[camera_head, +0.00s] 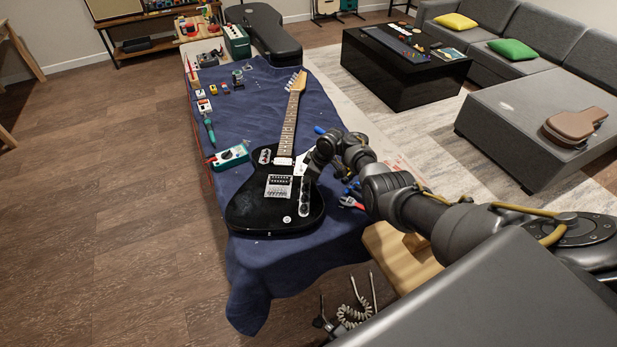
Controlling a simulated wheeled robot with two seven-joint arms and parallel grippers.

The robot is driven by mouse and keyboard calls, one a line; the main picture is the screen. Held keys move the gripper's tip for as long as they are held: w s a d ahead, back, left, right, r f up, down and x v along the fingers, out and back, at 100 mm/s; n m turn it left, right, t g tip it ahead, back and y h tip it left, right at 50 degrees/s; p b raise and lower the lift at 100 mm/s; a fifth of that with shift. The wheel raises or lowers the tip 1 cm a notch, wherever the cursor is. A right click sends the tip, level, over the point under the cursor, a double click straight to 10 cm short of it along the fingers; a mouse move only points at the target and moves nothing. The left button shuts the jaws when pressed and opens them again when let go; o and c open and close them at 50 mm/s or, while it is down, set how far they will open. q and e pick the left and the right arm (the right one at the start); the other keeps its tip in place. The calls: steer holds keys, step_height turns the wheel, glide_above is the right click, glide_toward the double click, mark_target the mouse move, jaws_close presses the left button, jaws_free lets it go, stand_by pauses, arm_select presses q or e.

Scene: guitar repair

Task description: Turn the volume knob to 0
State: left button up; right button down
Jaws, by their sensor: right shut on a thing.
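A black electric guitar (255,208) lies face up on a dark blue cloth (262,262), its neck pointing to the back of the table. A silver control plate (304,201) with small dark knobs runs along the right side of its body. My right gripper (306,182) comes in from the right and points down at the upper end of this plate. It is shut on what appears to be the volume knob, which the fingers hide. I cannot read the knob's setting. My left gripper is not in view.
A teal multimeter (231,156) lies left of the guitar, near a teal-handled tool (209,130). Red-handled pliers (351,203) and blue tools lie right of it, under my right arm. Small parts sit at the back left.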

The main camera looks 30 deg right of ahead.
steer(key=shift+n, duration=0.3)
stand_by(0.4)
steer(key=c, duration=1.3)
jaws_free()
steer(key=shift+o, duration=0.2)
steer(key=shift+f, duration=0.1)
steer(key=shift+d+r+p, duration=0.15)
steer(key=shift+r+p, duration=0.4)
steer(key=shift+r, duration=0.1)
steer(key=p+v, duration=0.6)
steer(key=v, duration=0.1)
steer(key=shift+d, duration=0.15)
steer(key=shift+f, duration=0.1)
